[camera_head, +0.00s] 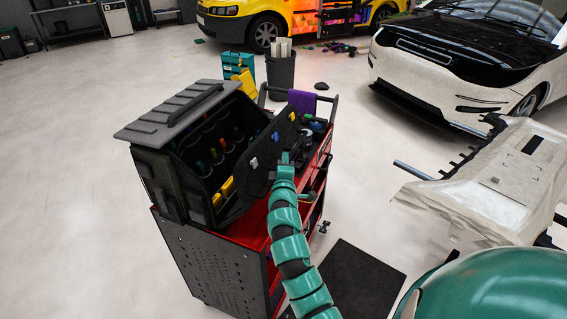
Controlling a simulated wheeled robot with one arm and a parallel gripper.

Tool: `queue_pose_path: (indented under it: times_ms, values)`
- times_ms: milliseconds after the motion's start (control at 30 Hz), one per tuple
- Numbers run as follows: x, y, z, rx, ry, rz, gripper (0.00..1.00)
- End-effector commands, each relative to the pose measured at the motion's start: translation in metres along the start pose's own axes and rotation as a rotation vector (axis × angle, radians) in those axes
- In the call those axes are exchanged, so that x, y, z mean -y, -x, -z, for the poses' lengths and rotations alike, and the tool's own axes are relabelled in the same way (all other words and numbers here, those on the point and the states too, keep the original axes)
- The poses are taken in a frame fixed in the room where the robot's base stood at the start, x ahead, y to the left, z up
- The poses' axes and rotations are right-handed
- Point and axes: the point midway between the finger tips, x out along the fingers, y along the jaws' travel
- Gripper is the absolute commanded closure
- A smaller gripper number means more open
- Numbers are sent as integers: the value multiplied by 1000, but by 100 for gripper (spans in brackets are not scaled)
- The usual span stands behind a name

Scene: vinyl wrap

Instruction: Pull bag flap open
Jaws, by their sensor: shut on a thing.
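The tool bag (170,178) is dark and boxy and stands on top of a red and black cart. Its grey ribbed lid (172,112) has a handle. The bag's flap (262,172) is a dark panel that leans outward on the right side, at an angle, leaving the inside with several coloured tools in view. My gripper (285,160) is at the end of my teal arm and is shut at the flap's outer edge. The fingertips are small and partly hidden, so the exact grip point is unclear.
The cart (240,232) has a purple cloth (301,102) on its far rail. A grey bin (281,74) stands behind it. A pale car panel on a stand (490,180) is at the right, with a dark mat (350,278) on the floor. The floor at left is clear.

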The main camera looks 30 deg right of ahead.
Motion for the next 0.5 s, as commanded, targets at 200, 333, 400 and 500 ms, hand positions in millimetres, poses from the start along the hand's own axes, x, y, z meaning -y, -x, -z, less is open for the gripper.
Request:
queue_pose_path:
  times_ms: [200,333,400,500]
  values:
    - [-1,0,0,-1,-2,-2,100]
    - [-1,0,1,-1,-1,-2,83]
    - [-1,0,1,-1,-1,-2,80]
    - [-1,0,1,-1,-1,-2,80]
